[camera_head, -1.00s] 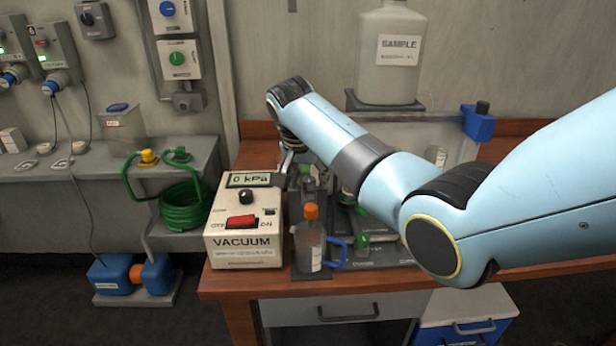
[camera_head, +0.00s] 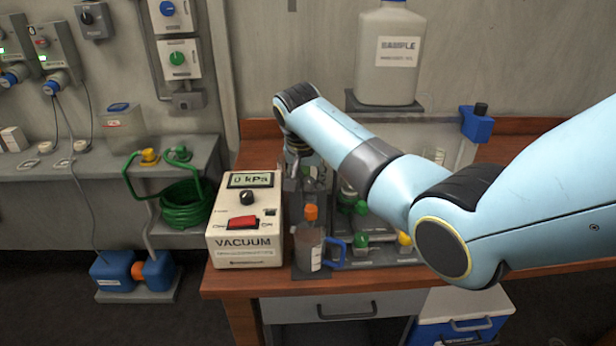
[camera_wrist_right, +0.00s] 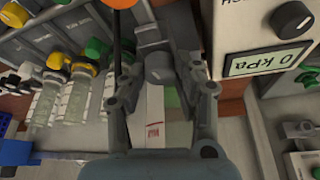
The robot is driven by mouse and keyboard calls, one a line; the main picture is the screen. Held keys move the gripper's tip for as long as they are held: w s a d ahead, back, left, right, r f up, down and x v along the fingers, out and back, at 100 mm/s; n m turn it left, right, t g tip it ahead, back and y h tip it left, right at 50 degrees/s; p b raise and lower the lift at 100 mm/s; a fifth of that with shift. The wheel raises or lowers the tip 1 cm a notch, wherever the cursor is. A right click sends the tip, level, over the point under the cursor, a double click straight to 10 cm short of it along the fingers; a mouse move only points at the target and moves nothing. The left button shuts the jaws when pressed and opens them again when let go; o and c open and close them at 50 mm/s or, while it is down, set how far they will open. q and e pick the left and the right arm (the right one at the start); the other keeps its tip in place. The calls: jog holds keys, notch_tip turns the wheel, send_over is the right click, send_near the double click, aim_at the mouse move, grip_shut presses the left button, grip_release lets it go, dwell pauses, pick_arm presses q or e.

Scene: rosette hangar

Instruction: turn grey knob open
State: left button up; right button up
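In the right wrist view a grey knob (camera_wrist_right: 158,67) lies between the two fingers of my right gripper (camera_wrist_right: 163,75). The fingers are spread, one on each side of it; I cannot tell whether either touches it. In the head view the right gripper (camera_head: 308,176) points down over the bench rig, just right of the vacuum box, partly hidden by my own wrist. The grey knob cannot be made out clearly there. My left gripper is not in view.
The vacuum box (camera_head: 243,246) reads 0 kPa and stands close left of the gripper. An orange-capped jug (camera_head: 309,247) stands in front. Green (camera_head: 361,241) and yellow knobs (camera_head: 404,239) sit to the right. A sample bottle (camera_head: 389,62) stands on a shelf behind.

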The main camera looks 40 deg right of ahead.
jog(key=o, duration=0.4)
jog(key=v, duration=1.2)
